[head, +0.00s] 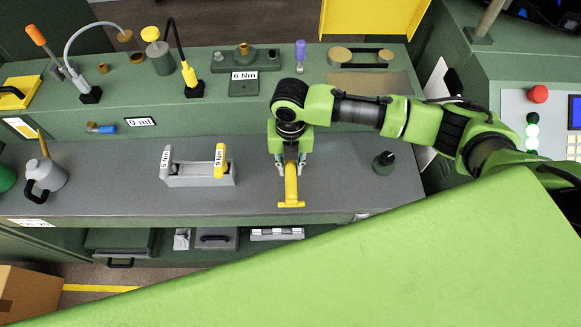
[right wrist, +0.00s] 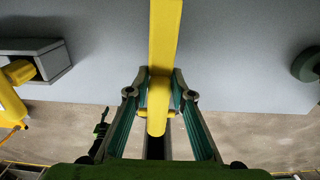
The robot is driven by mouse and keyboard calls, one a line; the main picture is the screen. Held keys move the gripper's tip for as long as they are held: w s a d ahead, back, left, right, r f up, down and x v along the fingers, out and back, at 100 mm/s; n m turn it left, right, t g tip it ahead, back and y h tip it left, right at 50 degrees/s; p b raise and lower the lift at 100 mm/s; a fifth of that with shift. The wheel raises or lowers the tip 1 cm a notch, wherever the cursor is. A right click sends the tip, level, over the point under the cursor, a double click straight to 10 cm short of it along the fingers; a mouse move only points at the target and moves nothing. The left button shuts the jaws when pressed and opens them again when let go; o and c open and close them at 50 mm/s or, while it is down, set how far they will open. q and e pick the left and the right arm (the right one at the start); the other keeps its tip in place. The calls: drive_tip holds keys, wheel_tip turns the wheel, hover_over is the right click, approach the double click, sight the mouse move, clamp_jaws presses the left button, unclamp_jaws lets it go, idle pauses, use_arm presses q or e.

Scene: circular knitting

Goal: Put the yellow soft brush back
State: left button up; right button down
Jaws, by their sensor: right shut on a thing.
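The yellow soft brush (head: 291,186) hangs in my right gripper (head: 290,162), above the front part of the grey bench top. Its yellow crosspiece points towards the bench's front edge. In the right wrist view the brush (right wrist: 165,45) runs up from between the two fingers (right wrist: 157,100), which are closed around its lower end. I cannot tell whether the brush touches the bench. No bristles can be made out. My left gripper is not in view.
A grey holder (head: 200,182) with tools labelled 6 Nm and 9 Nm stands left of the gripper. A dark knob-topped piece (head: 384,163) stands to its right. A grey can (head: 45,176) is at the far left. A purple-handled tool (head: 300,55) stands on the back ledge.

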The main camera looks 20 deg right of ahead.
drive_tip(key=shift+f, duration=0.85)
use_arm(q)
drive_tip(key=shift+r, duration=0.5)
use_arm(e)
drive_tip(key=shift+f, duration=0.1)
drive_tip(key=shift+f, duration=0.15)
drive_tip(key=c, duration=1.8)
unclamp_jaws()
